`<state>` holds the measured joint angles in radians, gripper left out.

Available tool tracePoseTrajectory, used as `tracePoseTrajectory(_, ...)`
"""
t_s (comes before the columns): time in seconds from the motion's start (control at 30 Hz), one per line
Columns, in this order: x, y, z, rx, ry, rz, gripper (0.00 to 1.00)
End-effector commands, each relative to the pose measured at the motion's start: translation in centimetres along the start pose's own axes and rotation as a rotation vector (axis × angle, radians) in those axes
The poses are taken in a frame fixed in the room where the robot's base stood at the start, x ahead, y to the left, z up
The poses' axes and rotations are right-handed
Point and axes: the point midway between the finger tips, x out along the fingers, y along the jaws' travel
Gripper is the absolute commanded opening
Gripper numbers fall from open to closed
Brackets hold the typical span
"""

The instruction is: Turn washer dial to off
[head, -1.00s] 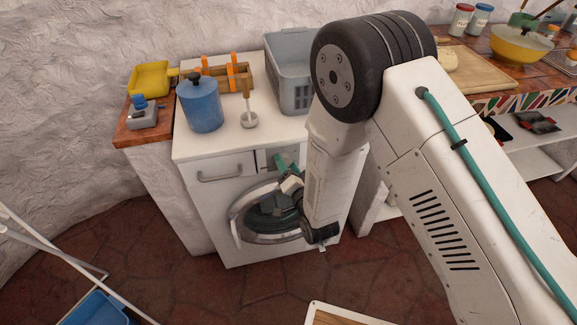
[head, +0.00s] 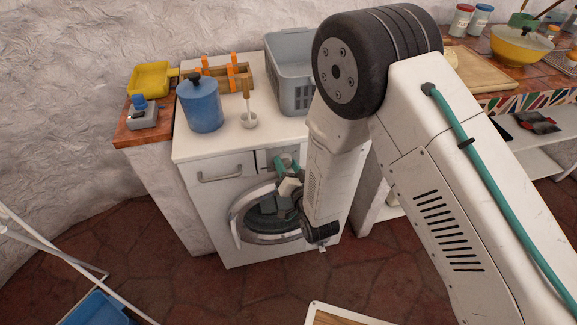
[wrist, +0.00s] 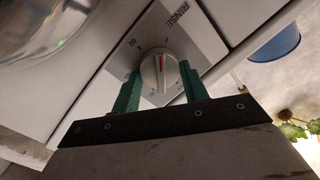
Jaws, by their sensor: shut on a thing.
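The white washer (head: 215,219) stands against the wall with its round door (head: 240,215) on the front. In the wrist view its round white dial (wrist: 161,66) sits on a grey panel with printed marks and the word RINSE; a red line shows on the dial. My gripper (wrist: 160,82) has its two green fingers on either side of the dial, shut on it. In the head view my gripper (head: 286,165) is at the washer's upper front panel, and the dial is hidden there by my gripper and wrist.
A drawer handle (head: 220,176) is left of my gripper. A white rack (head: 60,250) stands at lower left.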

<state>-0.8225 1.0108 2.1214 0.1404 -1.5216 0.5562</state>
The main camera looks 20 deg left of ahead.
Motion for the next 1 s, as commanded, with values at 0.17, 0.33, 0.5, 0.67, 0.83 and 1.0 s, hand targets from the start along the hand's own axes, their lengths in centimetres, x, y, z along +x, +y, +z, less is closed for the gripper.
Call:
tracePoseTrajectory(0.17,0.00,-0.10,-0.08,-0.167,-0.015,0.018,0.21)
tracePoseTrajectory(0.33,0.03,-0.20,-0.13,-0.327,-0.029,0.035,0.21)
tracePoseTrajectory(0.5,0.04,-0.30,-0.13,-0.487,-0.043,0.052,0.21)
tracePoseTrajectory(0.67,0.05,-0.41,-0.10,-0.637,-0.057,0.067,0.21)
tracePoseTrajectory(0.83,0.07,-0.53,-0.06,-0.796,-0.072,0.084,0.21)
tracePoseTrajectory(1.0,0.09,-0.61,-0.04,-0.956,-0.087,0.101,0.21)
